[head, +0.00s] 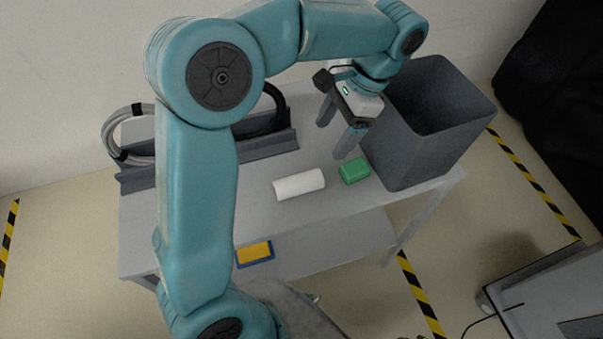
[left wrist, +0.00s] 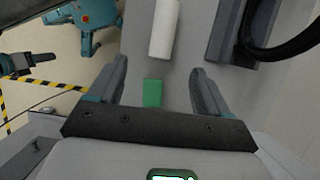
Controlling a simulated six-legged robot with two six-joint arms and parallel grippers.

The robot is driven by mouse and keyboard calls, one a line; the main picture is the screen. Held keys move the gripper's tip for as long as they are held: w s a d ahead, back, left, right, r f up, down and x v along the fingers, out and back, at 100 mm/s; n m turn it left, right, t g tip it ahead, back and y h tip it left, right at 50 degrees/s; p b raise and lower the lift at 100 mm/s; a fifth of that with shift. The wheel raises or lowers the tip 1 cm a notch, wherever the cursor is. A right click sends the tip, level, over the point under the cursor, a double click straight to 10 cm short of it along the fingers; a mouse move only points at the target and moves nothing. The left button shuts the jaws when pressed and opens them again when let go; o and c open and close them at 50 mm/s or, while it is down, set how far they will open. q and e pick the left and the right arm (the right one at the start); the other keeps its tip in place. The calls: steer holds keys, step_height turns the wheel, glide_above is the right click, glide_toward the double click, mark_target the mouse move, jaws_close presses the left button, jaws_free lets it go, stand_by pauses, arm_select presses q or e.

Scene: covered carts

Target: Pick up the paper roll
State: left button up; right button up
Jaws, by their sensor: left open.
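The white paper roll (head: 299,184) lies on its side on the grey cart top (head: 230,195), left of a green block (head: 354,171). In the left wrist view the roll (left wrist: 164,27) is at the top, beyond the green block (left wrist: 153,93). My left gripper (head: 332,138) is open and empty above the cart, behind the roll and block in the head view. In the left wrist view its fingers (left wrist: 158,68) stand apart with the green block showing between them. A dark gripper-like part (left wrist: 28,62) at the left edge may be my right gripper; its jaws are unclear.
A tall dark grey bin (head: 430,135) stands on the cart's right side, close to the gripper. A grey rack with a black loop (head: 275,143) and pale cables (head: 125,145) lie at the back left. A yellow-and-blue item (head: 254,252) is near the front edge.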

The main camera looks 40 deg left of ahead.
arm_select(q)
steer(key=b, duration=0.2)
glide_toward(302, 178)
steer(key=x, duration=0.5)
steer(key=shift+s+d, duration=0.2)
steer(key=shift+d, duration=0.05)
steer(key=shift+a+x, duration=0.15)
steer(key=shift+x, duration=1.25)
steer(key=shift+a+x, duration=0.1)
steer(key=shift+x, duration=1.25)
arm_select(e)
steer(key=shift+d+x, duration=0.2)
steer(key=shift+x, duration=0.85)
arm_select(q)
steer(key=shift+w+f, duration=0.2)
steer(key=shift+f, duration=0.05)
arm_select(e)
steer(key=shift+w+f, duration=0.1)
steer(key=shift+f, duration=0.1)
arm_select(q)
steer(key=c, duration=1.2)
